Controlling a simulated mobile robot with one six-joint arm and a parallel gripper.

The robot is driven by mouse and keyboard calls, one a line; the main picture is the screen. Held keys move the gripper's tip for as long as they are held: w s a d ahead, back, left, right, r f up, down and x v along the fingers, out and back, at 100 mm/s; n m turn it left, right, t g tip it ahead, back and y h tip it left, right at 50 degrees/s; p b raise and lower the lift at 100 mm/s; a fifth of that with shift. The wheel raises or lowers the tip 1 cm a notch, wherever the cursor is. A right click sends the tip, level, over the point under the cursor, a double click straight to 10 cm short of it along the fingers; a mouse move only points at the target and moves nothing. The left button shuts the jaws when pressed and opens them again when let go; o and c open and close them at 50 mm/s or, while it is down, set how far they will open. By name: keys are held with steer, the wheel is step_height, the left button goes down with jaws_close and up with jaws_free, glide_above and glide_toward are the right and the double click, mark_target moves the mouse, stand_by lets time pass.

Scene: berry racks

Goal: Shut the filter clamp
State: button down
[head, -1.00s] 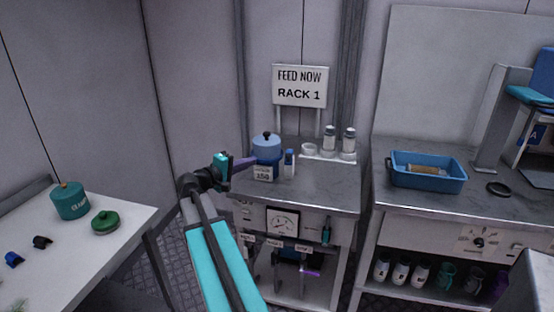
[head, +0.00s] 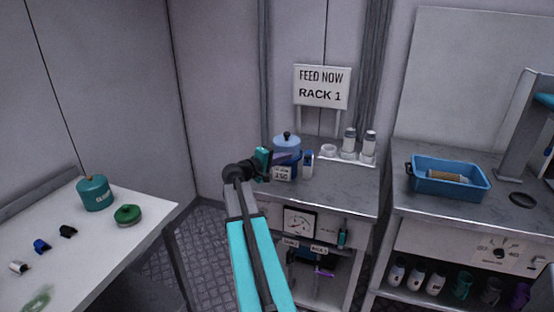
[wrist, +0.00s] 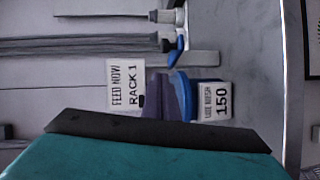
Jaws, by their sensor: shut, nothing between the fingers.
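My gripper (head: 290,158) is shut and empty, in front of the blue lidded pot (head: 287,142) on the middle bench. Its two purple fingers (wrist: 168,97) lie together in the wrist view, beside the pot's white "USE MESH 150" card (wrist: 217,100). I cannot tell whether they touch the pot. No part is clearly recognisable as the filter clamp. A purple bar (head: 325,272) shows on the shelf below the bench, under small white labels (head: 320,249); it is too small to identify.
A blue-and-white bottle (head: 308,164) stands right of the pot, with white-capped jars (head: 349,141) behind. A blue tray (head: 450,188) holding a tan cylinder (head: 447,176) sits on the right bench. The left table (head: 100,250) carries a green canister (head: 94,193) and a green lid (head: 128,214).

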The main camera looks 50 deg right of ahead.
steer(key=shift+s+d+f+p, duration=0.2)
steer(key=shift+s+d+p, duration=0.05)
steer(key=shift+s+d, duration=0.6)
steer(key=shift+s+d+f+p, duration=0.2)
steer(key=shift+s+d+p, duration=0.05)
steer(key=shift+s+d, duration=0.55)
steer(key=shift+a, duration=0.15)
